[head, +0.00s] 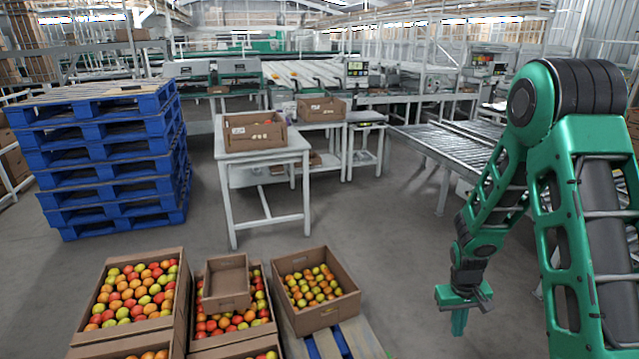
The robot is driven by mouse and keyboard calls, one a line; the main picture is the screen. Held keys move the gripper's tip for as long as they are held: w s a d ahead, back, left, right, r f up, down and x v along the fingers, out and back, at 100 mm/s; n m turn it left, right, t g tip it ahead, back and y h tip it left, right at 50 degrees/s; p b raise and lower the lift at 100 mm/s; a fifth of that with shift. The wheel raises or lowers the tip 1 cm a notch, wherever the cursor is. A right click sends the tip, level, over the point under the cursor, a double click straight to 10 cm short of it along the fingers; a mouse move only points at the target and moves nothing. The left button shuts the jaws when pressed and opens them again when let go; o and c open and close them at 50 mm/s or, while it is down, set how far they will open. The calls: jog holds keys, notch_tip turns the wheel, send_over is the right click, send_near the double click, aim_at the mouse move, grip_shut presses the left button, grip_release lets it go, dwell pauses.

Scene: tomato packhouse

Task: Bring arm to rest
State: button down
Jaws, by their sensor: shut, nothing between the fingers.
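My green arm (590,190) is bent on the right side of the head view, with its elbow high and its forearm hanging down. My gripper (459,322) points down at the lower right. It is shut and empty, apart from the crates and above bare floor. The tomato crates stand to its left, the nearest being a cardboard crate (323,316) of yellow, orange and red tomatoes.
More full crates (180,318) stand at the lower left, with a small empty box (226,283) on one. Blue pallets (110,165) are stacked at left. A white table (262,155) holds a carton (254,131). A roller conveyor (440,150) runs behind my arm. Middle floor is clear.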

jog(key=s+d+r+m, duration=0.1)
jog(key=s+d+r, duration=0.15)
jog(key=r, duration=0.35)
jog(key=s+d+r+m, duration=0.1)
jog(key=s+r, duration=0.2)
jog(key=r, duration=0.3)
jog(key=s+r+m, duration=0.2)
jog(key=s+r, duration=0.5)
jog(key=s, duration=0.4)
jog(key=s+r+m+y, duration=0.1)
jog(key=s+r+m, duration=0.1)
jog(key=s+r, duration=0.6)
jog(key=s, duration=0.4)
jog(key=shift+r+y, duration=0.2)
jog(key=shift+y, duration=0.1)
jog(key=shift+s, duration=0.1)
